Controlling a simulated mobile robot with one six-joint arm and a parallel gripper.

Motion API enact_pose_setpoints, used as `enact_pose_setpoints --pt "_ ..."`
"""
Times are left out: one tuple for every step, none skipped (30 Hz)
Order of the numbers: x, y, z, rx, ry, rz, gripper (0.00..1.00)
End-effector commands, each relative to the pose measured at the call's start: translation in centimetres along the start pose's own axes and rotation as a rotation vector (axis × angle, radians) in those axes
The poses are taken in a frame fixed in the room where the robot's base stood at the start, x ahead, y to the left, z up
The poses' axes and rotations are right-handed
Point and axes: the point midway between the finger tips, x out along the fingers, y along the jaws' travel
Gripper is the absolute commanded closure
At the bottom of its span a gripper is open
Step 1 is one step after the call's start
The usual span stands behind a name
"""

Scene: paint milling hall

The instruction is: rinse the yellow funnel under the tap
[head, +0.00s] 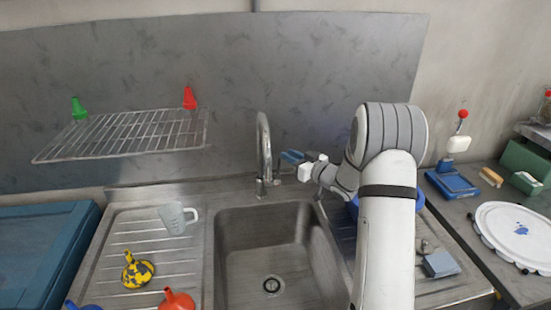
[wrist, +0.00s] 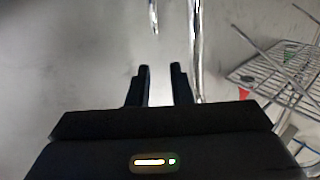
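The yellow funnel (head: 137,272), blotched with dark patches, lies on the ribbed drainboard left of the sink, in the head view. The chrome tap (head: 264,140) stands behind the sink basin (head: 265,225), its spout arched over it. My gripper (head: 284,157) is raised just right of the tap, well away from the funnel. In the wrist view my gripper (wrist: 160,68) has its two dark fingers apart with nothing between them. The chrome tap (wrist: 196,45) shows beyond the fingers there. I cannot tell whether a finger touches it. The funnel is not in the wrist view.
An orange-red funnel (head: 177,300) and a clear jug (head: 177,218) share the left drainboard. A wire rack (head: 130,135) on the wall holds a green funnel (head: 78,108) and a red one (head: 190,97). A blue-grey block (head: 441,263) lies on the right drainboard. The basin looks empty.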

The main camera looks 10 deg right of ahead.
Motion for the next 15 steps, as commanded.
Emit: enact_pose_setpoints --pt "0.0 0.1 1.2 0.006 -0.005 0.001 0.81" --pt "0.0 0.1 1.8 0.005 -0.005 0.001 0.81" --pt "0.0 0.1 2.7 0.006 -0.004 0.001 0.81" --pt "0.0 0.2 3.3 0.005 -0.004 0.001 0.81" --pt "0.0 0.2 3.9 0.005 -0.005 0.002 0.81" --pt "-0.1 0.3 4.7 0.005 -0.004 0.002 0.81" --pt "0.7 0.2 4.4 0.000 -0.001 -0.001 0.81" --pt "1.5 0.2 4.2 -0.002 0.000 -0.002 0.81" --pt "2.4 0.1 4.2 -0.001 -0.001 -0.002 0.81" --pt "3.0 0.1 4.2 -0.001 0.000 -0.001 0.81" --pt "3.5 0.2 4.2 -0.001 0.000 -0.001 0.81" --pt "4.3 0.2 4.2 -0.001 -0.002 -0.001 0.81" --pt "4.7 0.2 4.3 -0.001 -0.002 0.000 0.81" --pt "5.2 0.2 4.2 -0.001 -0.001 0.000 0.81" --pt "5.7 0.2 4.3 0.000 -0.001 0.001 0.81"
